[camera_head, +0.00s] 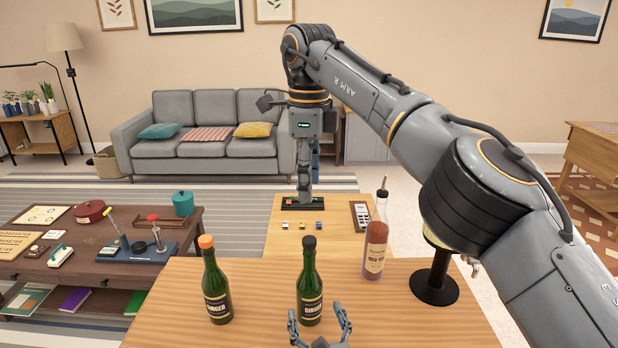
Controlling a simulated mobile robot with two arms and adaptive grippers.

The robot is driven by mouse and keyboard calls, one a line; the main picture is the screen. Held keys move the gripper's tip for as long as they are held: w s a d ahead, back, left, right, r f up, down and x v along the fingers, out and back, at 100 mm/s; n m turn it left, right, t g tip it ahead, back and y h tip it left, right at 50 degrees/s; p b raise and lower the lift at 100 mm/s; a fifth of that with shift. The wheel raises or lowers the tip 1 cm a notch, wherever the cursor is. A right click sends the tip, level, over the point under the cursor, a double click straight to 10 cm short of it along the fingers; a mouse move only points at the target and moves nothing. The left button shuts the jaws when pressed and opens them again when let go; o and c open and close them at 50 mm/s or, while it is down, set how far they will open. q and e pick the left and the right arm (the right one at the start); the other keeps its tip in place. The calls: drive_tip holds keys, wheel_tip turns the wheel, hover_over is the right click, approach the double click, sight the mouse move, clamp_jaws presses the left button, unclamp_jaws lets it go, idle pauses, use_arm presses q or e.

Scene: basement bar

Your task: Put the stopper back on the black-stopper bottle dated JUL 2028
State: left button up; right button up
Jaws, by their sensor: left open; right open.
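A green bottle with a black stopper (309,282) stands upright in the middle of the near counter, its stopper seated on its neck. A green bottle with an orange stopper (216,282) stands to its left. A clear bottle of reddish liquid (375,248) with a slim dark-tipped top stands to the right and farther back. Dates on the labels are too small to read. My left gripper (318,316) is open, in front of the black-stopper bottle's lower part. My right gripper (304,192) is open, pointing down over a black tray (288,204), far behind the bottles; its fingertips are hard to make out.
Three small coloured items (302,225) lie in front of the tray. A black round-based stand (434,290) is at the counter's right, partly behind my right arm. A side table (180,222) holds pots and tools.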

use_arm(q)
drive_tip(key=v, duration=0.6)
